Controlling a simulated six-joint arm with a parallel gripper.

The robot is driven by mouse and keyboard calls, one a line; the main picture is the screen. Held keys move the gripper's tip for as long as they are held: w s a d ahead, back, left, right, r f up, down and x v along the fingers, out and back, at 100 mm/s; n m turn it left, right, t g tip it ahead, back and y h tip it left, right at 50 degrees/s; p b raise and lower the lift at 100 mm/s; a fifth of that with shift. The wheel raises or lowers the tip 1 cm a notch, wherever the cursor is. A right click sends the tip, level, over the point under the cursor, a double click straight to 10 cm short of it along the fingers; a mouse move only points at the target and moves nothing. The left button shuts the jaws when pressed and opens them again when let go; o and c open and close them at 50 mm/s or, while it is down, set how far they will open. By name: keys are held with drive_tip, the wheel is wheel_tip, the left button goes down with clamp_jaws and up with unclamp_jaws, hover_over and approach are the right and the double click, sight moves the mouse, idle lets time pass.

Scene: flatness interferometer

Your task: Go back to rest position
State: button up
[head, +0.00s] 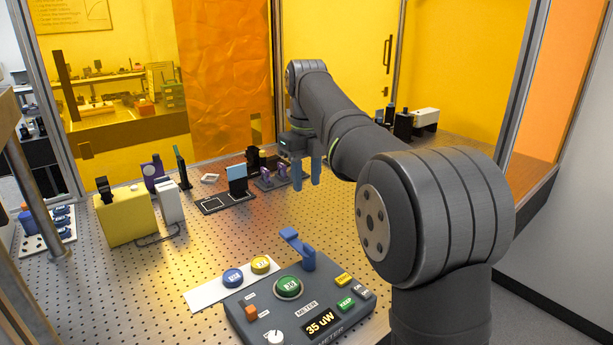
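My gripper (306,174) hangs above the perforated optical table (215,255), near the middle of the head view. Its two blue fingers point down with a gap between them, and I see nothing held there. My arm reaches in from the right and hides part of the table behind it. No marker for a rest position is visible.
The meter box (297,310) reads 35 uW and has a blue lever (298,249). A white strip (206,293) with round pieces lies beside it. A yellow block (124,218), white block (170,203) and small optics stand left. Orange curtain (228,80) hangs behind.

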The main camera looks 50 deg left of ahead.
sight(306, 244)
drive_tip(key=shift+f, duration=0.1)
idle(0.3)
wheel_tip(306, 244, down, 17)
drive_tip(key=shift+f, duration=0.15)
idle(0.5)
